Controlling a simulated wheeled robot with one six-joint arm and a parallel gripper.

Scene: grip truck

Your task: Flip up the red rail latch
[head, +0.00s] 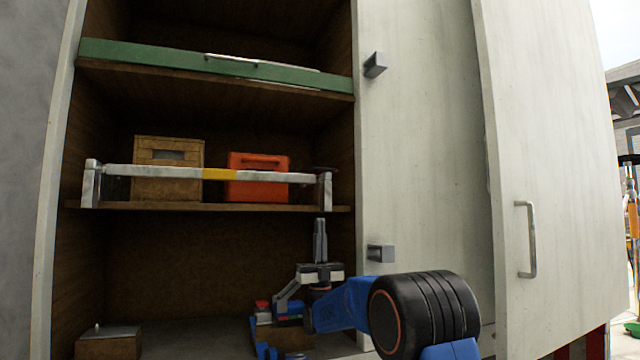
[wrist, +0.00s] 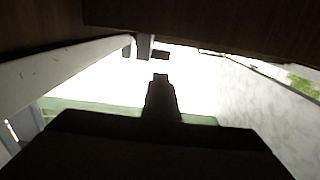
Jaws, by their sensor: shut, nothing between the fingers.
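A pale rail (head: 150,172) with a yellow band runs across the front of the middle shelf. At its right end, above the post, sits a small dark reddish piece (head: 326,169), which looks like the latch; its colour is hard to tell. My gripper (head: 320,224) points upward below the shelf edge, under the rail's right end, apart from the latch. Its fingers are together and hold nothing. In the wrist view the fingertips (wrist: 160,79) are a dark silhouette, and a small dark piece (wrist: 162,54), perhaps the latch, shows beyond them beside a pale post (wrist: 145,46).
A brown crate (head: 168,184) and an orange-red case (head: 258,190) stand behind the rail. The shelf board (head: 230,207) is above my gripper. A pale door (head: 425,130) with grey blocks is at the right. A box (head: 110,344) lies in the lower bay.

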